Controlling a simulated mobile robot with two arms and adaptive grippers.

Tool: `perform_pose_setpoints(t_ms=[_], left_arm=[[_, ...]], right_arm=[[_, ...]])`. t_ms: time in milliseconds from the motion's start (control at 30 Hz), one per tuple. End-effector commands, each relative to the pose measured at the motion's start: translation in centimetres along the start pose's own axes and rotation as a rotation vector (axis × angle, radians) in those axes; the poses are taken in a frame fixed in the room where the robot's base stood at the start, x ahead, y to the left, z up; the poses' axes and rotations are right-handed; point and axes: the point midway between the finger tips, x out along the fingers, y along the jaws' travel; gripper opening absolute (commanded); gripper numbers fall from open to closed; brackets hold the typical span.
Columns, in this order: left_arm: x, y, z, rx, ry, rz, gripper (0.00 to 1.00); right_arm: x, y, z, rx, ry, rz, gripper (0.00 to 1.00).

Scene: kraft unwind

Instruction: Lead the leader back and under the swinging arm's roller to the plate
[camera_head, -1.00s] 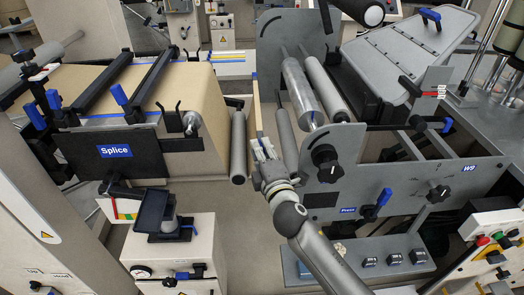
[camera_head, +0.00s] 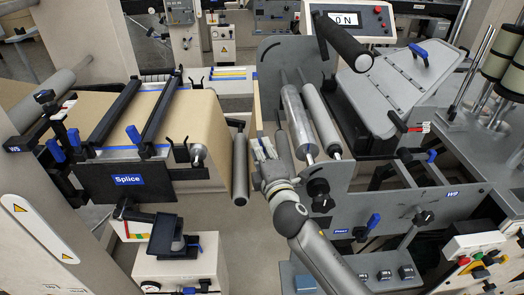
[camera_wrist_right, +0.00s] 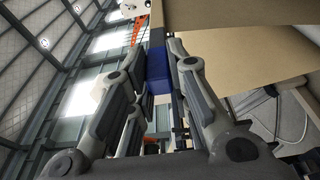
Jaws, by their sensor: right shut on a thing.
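My right gripper (camera_head: 262,148) is in the gap between the splice unit and the press frame. In the wrist view its fingers (camera_wrist_right: 157,90) are shut on a blue piece at the edge of the brown kraft leader (camera_wrist_right: 235,60). The leader shows almost edge-on in the head view (camera_head: 255,112), standing above the gripper. A grey roller (camera_head: 240,170) is just left of the gripper. A silver roller (camera_head: 298,122) and a grey roller (camera_head: 321,118) are to the right. I cannot tell which roller belongs to the swinging arm. The dark Splice plate (camera_head: 122,184) is at left. My left gripper is out of view.
The kraft web (camera_head: 195,115) lies over the splice unit beneath two black bars. The press side panel (camera_head: 390,205) stands close right of my arm. A display (camera_head: 345,20) reads "0 N". Bare floor (camera_head: 235,235) shows between the units.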

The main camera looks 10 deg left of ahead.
Motion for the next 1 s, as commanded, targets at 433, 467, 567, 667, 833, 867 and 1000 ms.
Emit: perform_pose_setpoints(t_ms=[433, 467, 567, 667, 833, 867, 1000], left_arm=[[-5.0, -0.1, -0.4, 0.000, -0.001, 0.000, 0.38], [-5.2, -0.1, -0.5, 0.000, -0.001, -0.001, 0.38], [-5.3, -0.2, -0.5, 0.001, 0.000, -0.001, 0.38], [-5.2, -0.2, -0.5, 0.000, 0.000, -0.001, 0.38], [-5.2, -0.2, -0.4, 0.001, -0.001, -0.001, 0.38], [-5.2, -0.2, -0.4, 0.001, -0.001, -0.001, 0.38], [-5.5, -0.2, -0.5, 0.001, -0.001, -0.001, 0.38]], right_arm=[[0.3, 6.5, 0.0, -0.011, 0.004, 0.021, 0.00], [0.3, 6.6, 0.0, -0.011, 0.004, 0.020, 0.00], [0.3, 6.6, 0.0, -0.010, 0.003, 0.017, 0.00], [0.3, 6.5, 0.0, -0.010, 0.003, 0.016, 0.00], [0.3, 6.3, 0.0, -0.009, 0.003, 0.014, 0.00], [0.3, 6.3, 0.0, -0.009, 0.003, 0.014, 0.00], [0.1, 6.5, 0.1, -0.009, 0.004, 0.013, 0.00]])
